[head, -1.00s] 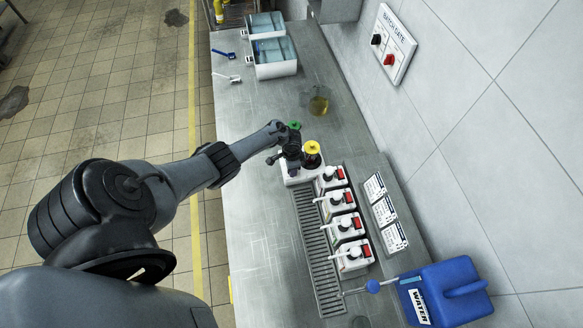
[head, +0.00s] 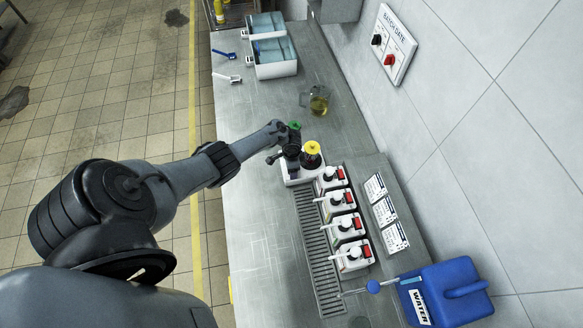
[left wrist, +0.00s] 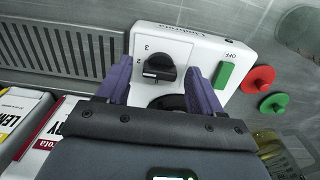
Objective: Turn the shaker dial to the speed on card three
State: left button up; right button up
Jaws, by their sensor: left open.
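The white shaker (head: 291,178) stands on the bench beyond the drain grate. In the left wrist view its white body (left wrist: 205,45) carries a black dial (left wrist: 160,66) with the numbers 2 and 3 printed beside it. A pale mark shows on the knob's lower left, but its exact setting is unclear. My left gripper (left wrist: 165,80) is open, with one purple finger on each side of the dial; contact is not clear. In the head view it is over the shaker, largely hidden by my arm. Three printed cards (head: 384,211) lie in a row; their writing is unreadable. My right gripper is not in view.
A green switch labelled OFF (left wrist: 223,77) is beside the dial. Several white units with red labels (head: 342,200) line the grate. A blue water can (head: 448,293) is at front right; a glass vessel (head: 318,104) stands behind.

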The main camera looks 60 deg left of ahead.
pick_arm(q)
notch_tip(320, 180, up, 11)
jog(key=p, duration=0.4)
jog(key=shift+f, duration=0.15)
dwell(0.4)
